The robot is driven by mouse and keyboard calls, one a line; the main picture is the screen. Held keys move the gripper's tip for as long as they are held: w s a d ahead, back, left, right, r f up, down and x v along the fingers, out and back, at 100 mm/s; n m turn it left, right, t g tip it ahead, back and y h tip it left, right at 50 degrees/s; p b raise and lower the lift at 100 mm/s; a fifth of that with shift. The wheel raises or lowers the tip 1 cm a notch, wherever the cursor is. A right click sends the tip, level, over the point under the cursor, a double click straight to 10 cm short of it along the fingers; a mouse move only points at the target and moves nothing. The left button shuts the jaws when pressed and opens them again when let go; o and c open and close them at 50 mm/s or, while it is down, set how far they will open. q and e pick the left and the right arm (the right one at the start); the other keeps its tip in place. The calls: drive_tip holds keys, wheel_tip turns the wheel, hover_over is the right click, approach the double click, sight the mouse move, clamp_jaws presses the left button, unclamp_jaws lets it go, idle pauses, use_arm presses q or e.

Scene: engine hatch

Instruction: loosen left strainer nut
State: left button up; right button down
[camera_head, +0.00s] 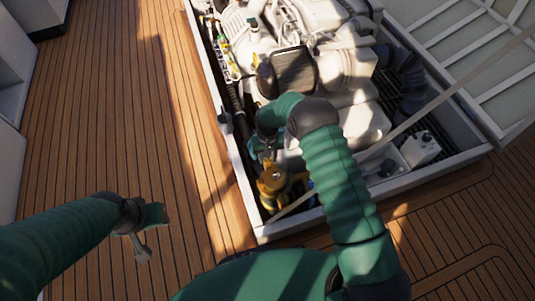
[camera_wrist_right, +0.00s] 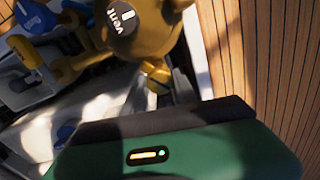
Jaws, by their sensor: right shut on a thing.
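The brass strainer (camera_head: 272,180) stands in the near left corner of the open engine hatch. In the right wrist view its round brass body (camera_wrist_right: 140,28) carries a dark cap marked "vent". A small brass nut (camera_wrist_right: 156,76) sits below that body. My right gripper (camera_wrist_right: 176,84) is shut at this nut, with its grey fingers partly hiding it. In the head view my right gripper (camera_head: 264,152) reaches down just behind the strainer, and its fingertips are hard to make out. My left gripper (camera_head: 143,252) hangs over the deck at the left, away from the strainer; its finger opening is unclear.
A pale hatch rim (camera_head: 243,178) surrounds the bay. The white engine (camera_head: 335,65) fills much of it. A white container (camera_head: 420,149) stands at the right. A pale strut (camera_head: 440,105) crosses the bay diagonally. The wooden deck (camera_head: 120,110) at left is clear.

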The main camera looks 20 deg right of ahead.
drive_tip(key=n+p, duration=0.2)
drive_tip(key=n, duration=0.3)
drive_tip(key=shift+w+r+n, duration=0.1)
drive_tip(key=shift+n, duration=0.2)
drive_tip(key=n+p, duration=0.1)
drive_tip(key=n, duration=0.3)
drive_tip(key=shift+n, duration=0.4)
drive_tip(key=c, duration=1)
unclamp_jaws()
drive_tip(key=shift+o, duration=0.2)
wheel_tip(320, 180, up, 16)
drive_tip(key=p, duration=0.6)
drive_tip(key=shift+r, duration=0.25)
